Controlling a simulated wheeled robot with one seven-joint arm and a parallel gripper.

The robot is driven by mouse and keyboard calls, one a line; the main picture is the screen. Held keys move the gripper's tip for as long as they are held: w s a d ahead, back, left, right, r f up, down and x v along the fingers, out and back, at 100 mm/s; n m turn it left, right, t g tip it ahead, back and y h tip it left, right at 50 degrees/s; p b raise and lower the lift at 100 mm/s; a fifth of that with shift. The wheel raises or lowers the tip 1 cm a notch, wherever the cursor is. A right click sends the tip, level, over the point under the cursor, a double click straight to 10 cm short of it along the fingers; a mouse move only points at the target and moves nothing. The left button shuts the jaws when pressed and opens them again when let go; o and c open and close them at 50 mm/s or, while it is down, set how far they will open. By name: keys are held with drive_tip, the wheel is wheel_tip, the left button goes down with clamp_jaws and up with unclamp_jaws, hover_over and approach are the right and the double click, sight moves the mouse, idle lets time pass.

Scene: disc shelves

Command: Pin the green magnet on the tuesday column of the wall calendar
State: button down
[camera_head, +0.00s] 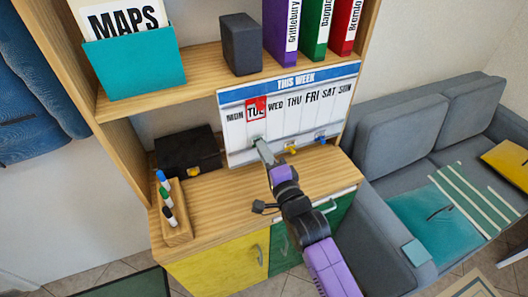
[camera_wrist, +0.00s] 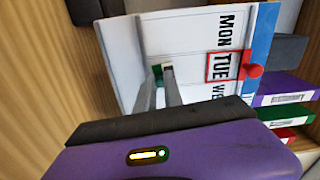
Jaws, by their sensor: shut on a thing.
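The wall calendar (camera_head: 306,121) stands upright under the upper shelf, headed THIS WEEK, with day columns. A red frame (camera_head: 256,108) marks TUE. My gripper (camera_head: 258,142) is at the calendar's lower part, below the TUE label. In the wrist view my gripper (camera_wrist: 162,72) is shut on the green magnet (camera_wrist: 157,70), which is mostly hidden by the fingertips. The magnet is in front of the Tuesday column (camera_wrist: 190,69), at or very near the calendar's surface. I cannot tell whether it touches.
A yellow magnet (camera_head: 291,150) and a blue magnet (camera_head: 320,138) are low on the calendar, right of my gripper. A black box (camera_head: 187,151) and a marker holder (camera_head: 177,219) with several markers stand to the left.

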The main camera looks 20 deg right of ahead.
drive_tip(key=shift+w, duration=0.35)
idle(0.4)
drive_tip(key=c, duration=1.4)
unclamp_jaws()
drive_tip(key=s+b, duration=0.1)
drive_tip(key=s, duration=0.6)
drive_tip(key=shift+s, duration=0.4)
